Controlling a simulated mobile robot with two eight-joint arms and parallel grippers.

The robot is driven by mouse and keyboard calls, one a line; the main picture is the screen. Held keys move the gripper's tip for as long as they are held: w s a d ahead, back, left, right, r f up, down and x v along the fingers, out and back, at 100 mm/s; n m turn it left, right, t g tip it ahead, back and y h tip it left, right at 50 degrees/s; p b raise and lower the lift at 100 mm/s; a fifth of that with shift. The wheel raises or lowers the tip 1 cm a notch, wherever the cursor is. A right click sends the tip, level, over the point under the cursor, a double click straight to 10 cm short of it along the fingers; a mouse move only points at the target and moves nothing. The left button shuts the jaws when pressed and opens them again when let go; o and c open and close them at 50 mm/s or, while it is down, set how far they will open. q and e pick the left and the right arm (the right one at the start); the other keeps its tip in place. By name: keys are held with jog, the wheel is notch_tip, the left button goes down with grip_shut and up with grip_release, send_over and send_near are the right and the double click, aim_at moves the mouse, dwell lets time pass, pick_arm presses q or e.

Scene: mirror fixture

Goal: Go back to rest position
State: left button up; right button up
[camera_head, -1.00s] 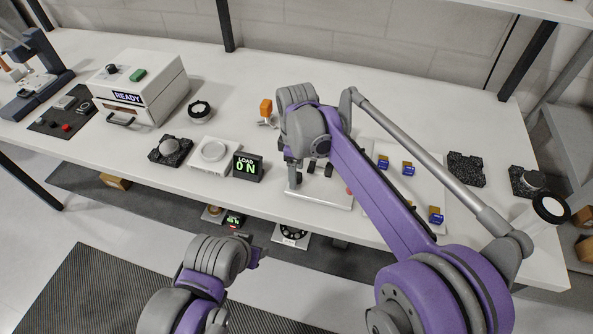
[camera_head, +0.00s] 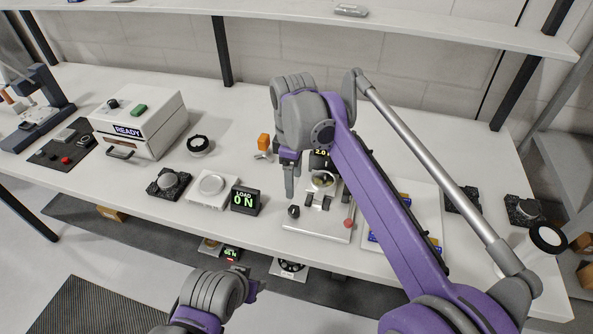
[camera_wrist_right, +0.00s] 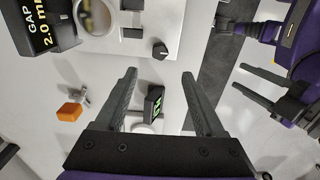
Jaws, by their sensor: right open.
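My right gripper (camera_head: 288,182) hangs above the table at the left edge of the white mirror fixture (camera_head: 322,228). In the right wrist view its two dark fingers (camera_wrist_right: 159,74) stand wide apart with nothing held between them. The fixture carries a round mirror (camera_head: 322,181), a dark gap display (camera_head: 320,158), a black knob (camera_head: 293,211) and a red knob (camera_head: 348,223). My left arm is low in front of the table, its gripper (camera_head: 253,288) small and partly hidden. Dark finger parts also show at the right of the wrist view, but their opening is unclear.
A load display (camera_head: 245,200) reading 0 N, a white round-topped device (camera_head: 212,188) and an orange-handled piece (camera_head: 264,142) stand left of the fixture. A white READY box (camera_head: 140,122) is farther left. My right forearm crosses a tray (camera_head: 408,200). A shelf (camera_head: 420,27) runs above the back.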

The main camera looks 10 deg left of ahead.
jog(key=s+d+f+m+t, duration=0.1)
jog(key=s+d+m, duration=0.35)
jog(key=d, duration=0.55)
jog(key=s+d+f+m+t, duration=0.25)
jog(key=d+m, duration=0.25)
jog(key=d, duration=0.4)
jog(key=s+d+f+m+t, duration=0.2)
jog(key=s+d+f+m, duration=0.6)
jog(key=s+d, duration=0.3)
jog(key=s+f, duration=0.1)
jog(key=s, duration=0.2)
jog(key=shift+d+f, duration=0.25)
jog(key=shift+f, duration=0.15)
